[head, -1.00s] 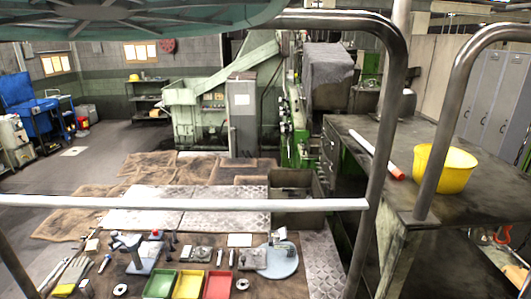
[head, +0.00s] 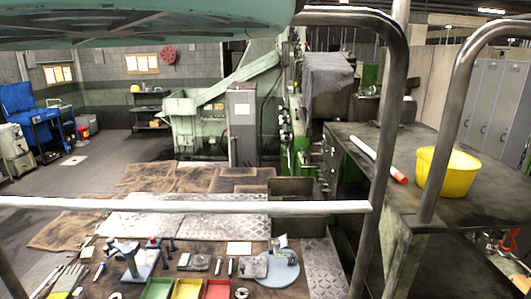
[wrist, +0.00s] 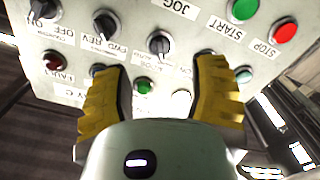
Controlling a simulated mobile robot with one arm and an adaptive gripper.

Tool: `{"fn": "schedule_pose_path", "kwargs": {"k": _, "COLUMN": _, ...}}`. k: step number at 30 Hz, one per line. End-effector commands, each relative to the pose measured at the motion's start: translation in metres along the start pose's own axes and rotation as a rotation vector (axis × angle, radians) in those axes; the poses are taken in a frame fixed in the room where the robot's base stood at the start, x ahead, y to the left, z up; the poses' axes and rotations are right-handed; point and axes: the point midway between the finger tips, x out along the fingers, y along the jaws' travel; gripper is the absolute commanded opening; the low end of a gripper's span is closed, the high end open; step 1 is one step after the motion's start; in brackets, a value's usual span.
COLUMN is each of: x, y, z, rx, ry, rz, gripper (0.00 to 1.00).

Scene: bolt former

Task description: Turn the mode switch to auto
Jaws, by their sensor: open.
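The wrist view looks closely at a pale control panel (wrist: 130,15) with its labels upside down. Several black selector knobs stand on it: one at the left edge (wrist: 42,8) by an OFF label, one by a FWD REV label (wrist: 104,22), and one in the middle (wrist: 159,43) below the JOG label. I cannot read which knob is the mode switch. My gripper (wrist: 158,66) is open and empty, with its yellow fingers apart. The middle knob lies just beyond the gap between the fingertips; contact is not visible. The head view shows neither gripper nor panel clearly.
A green START button (wrist: 243,9), a red STOP button (wrist: 285,31), a red lamp (wrist: 53,62) and a green one (wrist: 144,85) surround the knobs. In the head view, metal rails (head: 385,150) front a bench (head: 405,150) bearing a yellow bucket (head: 448,172).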

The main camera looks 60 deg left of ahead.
Motion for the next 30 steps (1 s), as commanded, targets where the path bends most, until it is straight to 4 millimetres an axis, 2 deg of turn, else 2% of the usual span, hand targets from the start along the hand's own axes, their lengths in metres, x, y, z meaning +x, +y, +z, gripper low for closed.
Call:
{"fn": "schedule_pose_path", "kwargs": {"k": 18, "x": 0.058, "y": 0.003, "z": -0.002, "rx": 0.003, "ry": 0.0, "rz": 0.006, "gripper": 0.58}}
{"fn": "schedule_pose_path", "kwargs": {"k": 30, "x": 0.069, "y": 0.001, "z": 0.0, "rx": 0.002, "ry": 0.002, "rz": 0.002, "gripper": 0.58}}
